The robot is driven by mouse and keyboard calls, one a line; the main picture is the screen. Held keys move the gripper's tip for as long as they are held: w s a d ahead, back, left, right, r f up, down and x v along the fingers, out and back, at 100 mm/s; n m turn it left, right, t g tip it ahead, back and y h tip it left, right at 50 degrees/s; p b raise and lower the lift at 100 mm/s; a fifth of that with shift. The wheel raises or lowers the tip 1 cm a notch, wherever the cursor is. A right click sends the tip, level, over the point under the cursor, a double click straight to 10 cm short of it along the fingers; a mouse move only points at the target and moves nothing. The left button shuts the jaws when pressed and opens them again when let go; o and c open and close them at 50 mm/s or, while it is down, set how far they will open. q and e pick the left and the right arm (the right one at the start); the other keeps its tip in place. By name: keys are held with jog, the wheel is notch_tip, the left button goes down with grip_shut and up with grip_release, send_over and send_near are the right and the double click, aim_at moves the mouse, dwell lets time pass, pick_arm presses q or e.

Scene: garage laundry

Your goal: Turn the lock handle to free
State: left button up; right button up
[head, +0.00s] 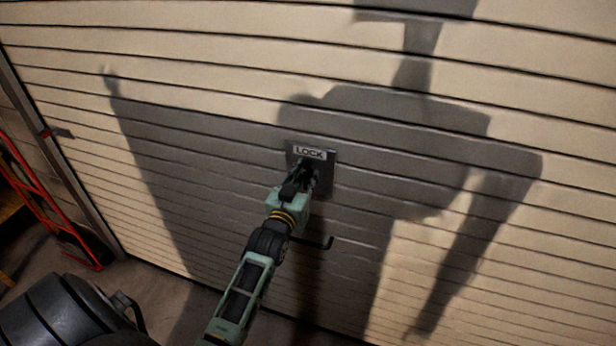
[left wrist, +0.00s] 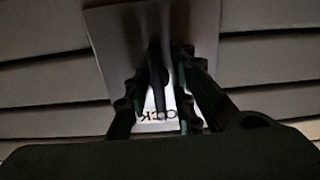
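A grey lock plate (head: 328,184) with a white "LOCK" label (head: 310,153) is fixed to the garage door. My left gripper (head: 306,172) is in front of the plate, just below the label, and hides most of the lock handle. In the left wrist view the plate (left wrist: 112,45) fills the upper middle, and the label appears upside down. The dark lock handle (left wrist: 155,75) stands between the two fingers of my left gripper (left wrist: 160,85). The fingers are apart, with light gaps beside the handle. My right gripper is not in view.
The beige slatted garage door (head: 200,90) fills most of the view, with my shadow on it. A black bent bar (head: 325,243) sticks out below the plate. A red metal frame (head: 45,205) stands at the left, and a dark rounded object (head: 60,315) is at lower left.

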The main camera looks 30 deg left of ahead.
pick_arm(q)
jog(key=shift+o, duration=0.4)
jog(key=shift+a+f, duration=0.1)
jog(key=shift+a, duration=0.05)
jog(key=shift+s+d, duration=0.15)
jog(key=shift+d, duration=0.05)
jog(key=v, duration=1.1)
jog(key=shift+s, duration=0.4)
jog(key=shift+a, duration=0.1)
